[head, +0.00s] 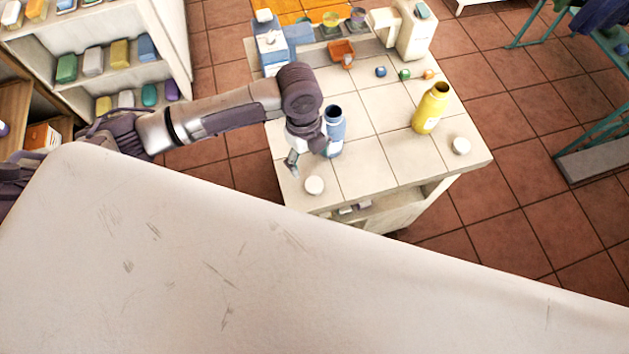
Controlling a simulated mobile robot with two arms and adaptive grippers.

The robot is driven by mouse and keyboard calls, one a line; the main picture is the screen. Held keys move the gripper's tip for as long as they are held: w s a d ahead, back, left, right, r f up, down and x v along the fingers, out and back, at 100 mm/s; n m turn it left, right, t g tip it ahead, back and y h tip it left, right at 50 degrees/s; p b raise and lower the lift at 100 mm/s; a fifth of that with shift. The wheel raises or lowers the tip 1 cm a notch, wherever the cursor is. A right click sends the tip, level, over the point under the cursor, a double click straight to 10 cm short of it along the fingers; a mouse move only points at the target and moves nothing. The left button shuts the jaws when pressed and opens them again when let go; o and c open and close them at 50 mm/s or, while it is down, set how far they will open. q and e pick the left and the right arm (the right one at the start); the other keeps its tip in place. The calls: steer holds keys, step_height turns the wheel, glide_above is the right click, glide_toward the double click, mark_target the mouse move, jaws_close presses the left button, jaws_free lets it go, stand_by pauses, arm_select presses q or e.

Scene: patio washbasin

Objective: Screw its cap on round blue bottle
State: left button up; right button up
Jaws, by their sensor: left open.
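A round blue bottle (335,136) stands upright on the tiled counter (375,178), its dark mouth open at the top. A white round cap (314,185) lies on the counter in front of the bottle, near the front left edge. My left gripper (291,163) points down above the counter, open, just left of the blue bottle and behind the white cap. Its wrist hides part of the bottle's left side. A yellow bottle (430,108) with an open mouth stands to the right, and a second white cap (461,146) lies near it. My right gripper is out of view.
Three small balls, blue (381,71), green (404,74) and orange (428,74), lie farther back. A blue-and-white carton (272,52) and a white dispenser (416,34) stand at the back. The counter between the bottles is clear.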

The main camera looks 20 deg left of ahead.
arm_select(q)
glide_above(314, 184)
steer(key=f, duration=0.5)
steer(key=shift+w+a+p, duration=0.1)
steer(key=shift+a+p, duration=0.2)
steer(key=shift+p, duration=0.05)
steer(key=shift+f, duration=0.3)
steer(key=shift+f, duration=0.1)
steer(key=f, duration=0.1)
steer(key=f+p, duration=0.1)
steer(key=f, duration=0.3)
steer(key=shift+d+p, duration=0.25)
steer(key=shift+p, duration=0.15)
steer(key=shift+c, duration=0.2)
steer(key=c, duration=0.8)
